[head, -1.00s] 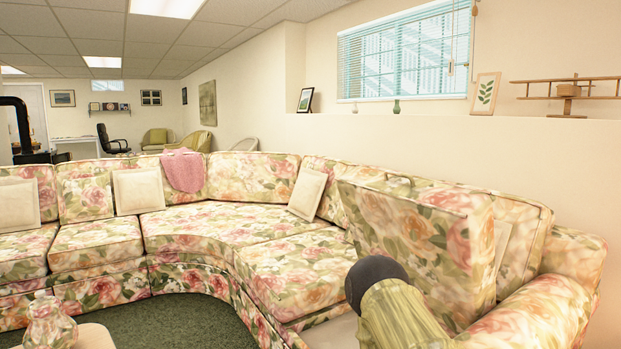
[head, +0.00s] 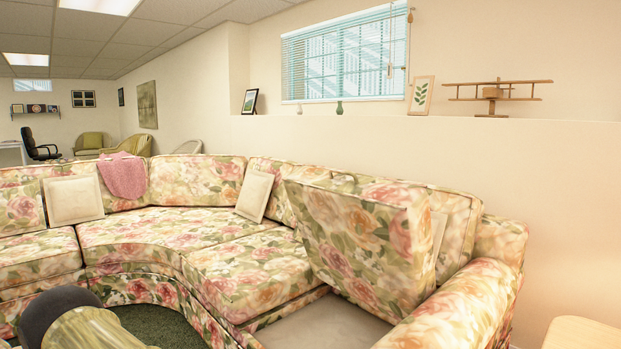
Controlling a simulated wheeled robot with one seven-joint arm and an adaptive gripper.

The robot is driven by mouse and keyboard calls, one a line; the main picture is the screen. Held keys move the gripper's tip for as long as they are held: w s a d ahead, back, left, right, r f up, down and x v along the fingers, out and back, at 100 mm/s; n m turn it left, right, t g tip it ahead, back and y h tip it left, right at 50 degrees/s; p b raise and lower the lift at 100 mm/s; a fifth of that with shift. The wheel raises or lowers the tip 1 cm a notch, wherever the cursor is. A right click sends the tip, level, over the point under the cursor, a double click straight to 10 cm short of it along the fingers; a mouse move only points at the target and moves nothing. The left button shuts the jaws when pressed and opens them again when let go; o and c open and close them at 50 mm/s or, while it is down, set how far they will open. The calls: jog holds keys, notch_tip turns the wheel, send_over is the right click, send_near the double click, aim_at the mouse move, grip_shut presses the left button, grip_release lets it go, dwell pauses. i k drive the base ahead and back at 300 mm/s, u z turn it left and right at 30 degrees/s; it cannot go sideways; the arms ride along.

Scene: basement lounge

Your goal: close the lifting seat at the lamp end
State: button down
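The lifting seat (head: 355,232) at the right end of the floral sectional sofa (head: 215,270) stands raised, tilted up toward the backrest. Below it the pale base (head: 325,325) of its compartment shows open. A part of my own arm, dark and rounded with a greenish section, shows at the lower left, in front of the sofa. My gripper's fingers are not visible. No lamp shows in the view.
The sofa's rolled arm (head: 465,310) bounds the open seat on the right. A wooden table corner (head: 585,335) stands at the lower right. Green carpet (head: 165,325) lies in front of the sofa. A ledge behind carries a model plane (head: 495,95) and picture frames.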

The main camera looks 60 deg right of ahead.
aim_at(369, 238)
jog(key=k, duration=1.05)
jog(key=z, duration=1.4)
jog(key=i, duration=0.5)
jog(key=u, duration=0.05)
